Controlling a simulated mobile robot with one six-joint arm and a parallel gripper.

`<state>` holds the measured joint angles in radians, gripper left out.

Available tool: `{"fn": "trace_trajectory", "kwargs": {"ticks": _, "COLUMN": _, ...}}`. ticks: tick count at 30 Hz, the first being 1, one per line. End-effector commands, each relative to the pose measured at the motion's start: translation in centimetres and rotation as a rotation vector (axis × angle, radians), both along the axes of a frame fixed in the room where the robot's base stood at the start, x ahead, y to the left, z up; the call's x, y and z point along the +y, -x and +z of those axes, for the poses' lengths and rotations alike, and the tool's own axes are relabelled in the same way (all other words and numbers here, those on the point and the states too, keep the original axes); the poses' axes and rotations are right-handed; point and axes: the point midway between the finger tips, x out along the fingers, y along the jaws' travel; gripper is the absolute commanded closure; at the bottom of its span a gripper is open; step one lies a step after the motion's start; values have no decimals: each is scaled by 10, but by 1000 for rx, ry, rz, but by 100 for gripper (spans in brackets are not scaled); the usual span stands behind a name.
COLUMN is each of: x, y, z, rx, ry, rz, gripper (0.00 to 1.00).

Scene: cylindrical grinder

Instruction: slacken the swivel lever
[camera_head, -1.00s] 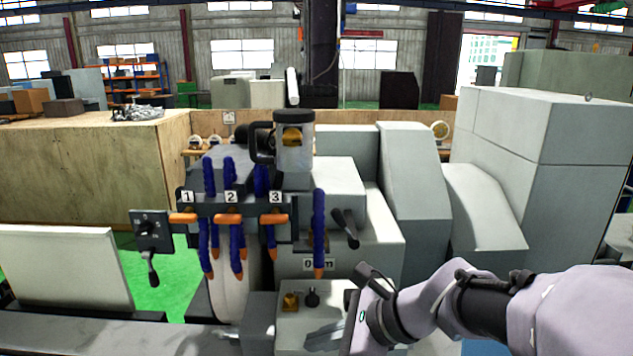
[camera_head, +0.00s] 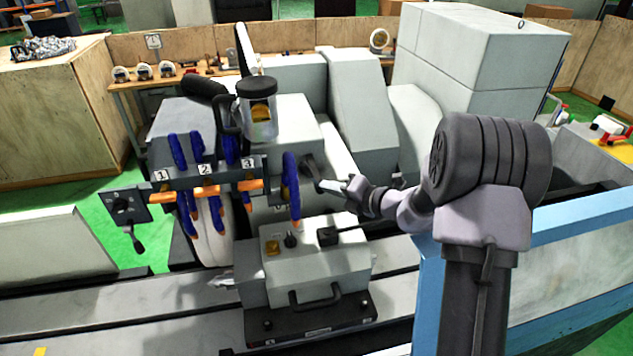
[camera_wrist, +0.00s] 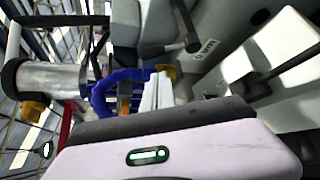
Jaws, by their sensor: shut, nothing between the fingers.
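My gripper (camera_head: 330,186) is shut and empty in front of the grey wheel housing; its pale fingers (camera_wrist: 157,92) stand together in the wrist view. A black lever (camera_head: 311,170) on the housing front is close behind the fingertips and partly covered. In the wrist view a black lever with a round hub (camera_wrist: 190,28) lies beyond the fingers, apart from them. A second black lever with a square hub (camera_head: 328,236) sits on the grey block below, and shows at right in the wrist view (camera_wrist: 258,88). No readable label tells which is the swivel lever.
Blue hoses with orange nozzles (camera_head: 291,186) hang just left of my gripper. A clear-walled cup (camera_head: 258,115) stands above them. A black panel with a hanging handle (camera_head: 124,206) is at far left. A blue-edged cabinet (camera_head: 572,222) stands right.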

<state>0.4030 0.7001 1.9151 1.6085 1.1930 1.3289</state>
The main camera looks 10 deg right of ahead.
Motion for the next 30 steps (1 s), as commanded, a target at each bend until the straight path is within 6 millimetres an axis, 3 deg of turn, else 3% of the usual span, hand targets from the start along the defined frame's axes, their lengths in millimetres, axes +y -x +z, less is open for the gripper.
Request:
{"fn": "trace_trajectory", "kwargs": {"ticks": 13, "x": 43, "y": -63, "z": -23, "rx": -1, "ry": 1, "rz": 3, "gripper": 100}}
{"fn": "trace_trajectory", "kwargs": {"ticks": 30, "x": 47, "y": -70, "z": -26, "rx": 0, "ry": -7, "rz": 1, "gripper": 100}}
